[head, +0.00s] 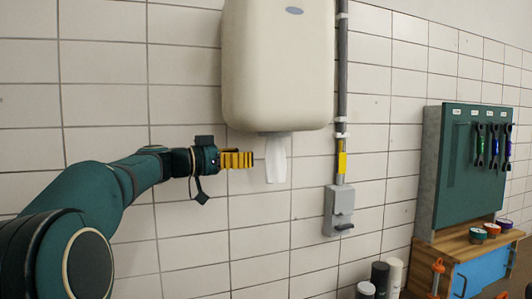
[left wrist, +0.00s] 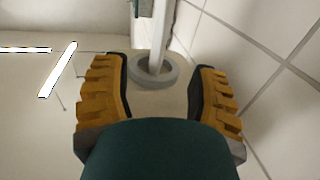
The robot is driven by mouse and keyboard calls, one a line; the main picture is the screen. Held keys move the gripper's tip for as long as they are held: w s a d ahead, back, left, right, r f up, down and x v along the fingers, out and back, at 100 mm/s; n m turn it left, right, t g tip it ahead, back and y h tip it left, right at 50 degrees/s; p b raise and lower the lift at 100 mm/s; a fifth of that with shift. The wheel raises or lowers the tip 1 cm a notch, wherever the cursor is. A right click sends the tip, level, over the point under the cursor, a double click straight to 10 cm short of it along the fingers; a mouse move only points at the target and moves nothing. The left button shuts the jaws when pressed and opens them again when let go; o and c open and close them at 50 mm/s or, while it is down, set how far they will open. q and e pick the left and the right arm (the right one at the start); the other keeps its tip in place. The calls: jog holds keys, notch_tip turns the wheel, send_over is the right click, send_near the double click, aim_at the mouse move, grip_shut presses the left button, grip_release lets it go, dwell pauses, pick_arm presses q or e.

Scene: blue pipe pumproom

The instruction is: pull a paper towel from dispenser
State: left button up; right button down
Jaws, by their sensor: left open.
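A cream paper towel dispenser (head: 278,65) hangs on the tiled wall in the head view. A white paper towel (head: 276,160) hangs down from the slot under it. My left gripper (head: 251,160) points right, with its yellow fingertips just left of the towel at about its mid-height; a narrow gap shows between them. In the left wrist view the jaws (left wrist: 158,92) are spread apart, with nothing clearly held. I cannot pick out the towel for sure in that view. My right gripper is not in view.
A grey conduit (head: 342,90) runs down the wall right of the dispenser to a grey switch box (head: 339,210). A green tool cabinet (head: 465,165) stands at the right above a wooden bench (head: 460,246). The wall below the towel is clear.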

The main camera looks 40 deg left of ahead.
pick_arm(q)
jog(key=p, duration=0.3)
send_over(267, 177)
jog(key=w, duration=0.1)
jog(key=shift+w+d, duration=0.15)
jog(key=shift+d, duration=0.1)
grip_shut()
jog(key=shift+f+b, duration=2.85)
jog(key=shift+b, duration=0.75)
jog(key=shift+f+b, duration=1.05)
jog(key=shift+b, duration=0.35)
jog(key=shift+r, duration=0.1)
